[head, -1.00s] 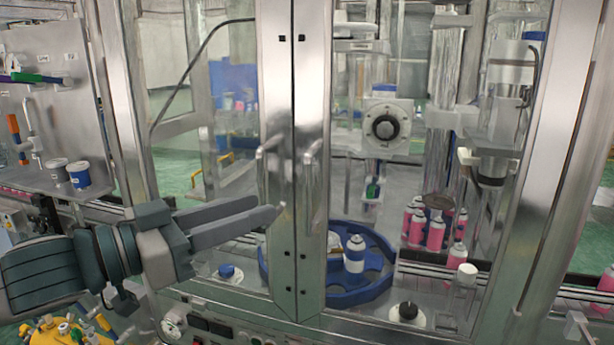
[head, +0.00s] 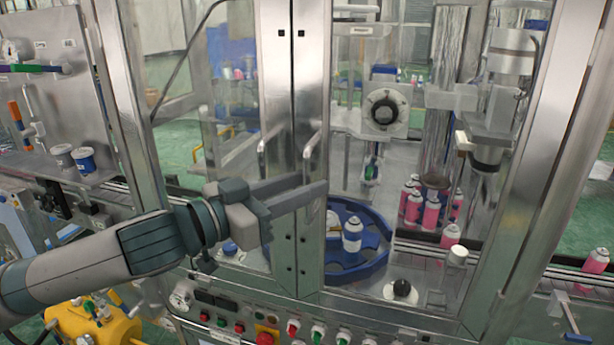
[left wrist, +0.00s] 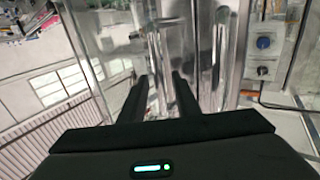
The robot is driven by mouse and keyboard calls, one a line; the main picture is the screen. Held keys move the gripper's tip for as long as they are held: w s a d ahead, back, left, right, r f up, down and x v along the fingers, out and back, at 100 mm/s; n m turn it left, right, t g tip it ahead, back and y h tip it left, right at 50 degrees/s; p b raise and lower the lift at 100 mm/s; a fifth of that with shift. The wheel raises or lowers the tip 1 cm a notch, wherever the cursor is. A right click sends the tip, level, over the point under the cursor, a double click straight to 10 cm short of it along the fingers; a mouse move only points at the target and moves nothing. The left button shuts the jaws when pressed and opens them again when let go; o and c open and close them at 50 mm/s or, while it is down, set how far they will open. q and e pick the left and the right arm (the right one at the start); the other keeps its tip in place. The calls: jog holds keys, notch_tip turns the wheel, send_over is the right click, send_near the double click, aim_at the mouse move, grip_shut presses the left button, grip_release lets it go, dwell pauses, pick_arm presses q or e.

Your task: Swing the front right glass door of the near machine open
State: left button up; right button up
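The front right glass door (head: 312,90) of the near machine looks shut, its metal frame against the left door's frame (head: 277,90). Its bar handle (head: 313,145) stands upright on that frame; its lower part is behind my gripper. My left gripper (head: 315,193) is in front of the door frames, its fingertips reaching across the right door's frame at the handle's lower end. In the left wrist view its two dark fingers (left wrist: 161,80) are apart, with shiny handle bars just beyond. I cannot tell whether they touch the handle. My right gripper is out of view.
The left door's handle (head: 272,140) is close beside my left fingers. A panel of coloured buttons (head: 292,328) runs below the doors. Behind the glass are a blue rotary wheel (head: 373,258) and several pink cans (head: 413,208).

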pick_arm(q)
jog(key=shift+w+d, duration=0.3)
jog(key=shift+d, duration=0.1)
grip_shut()
jog(key=shift+s, duration=0.15)
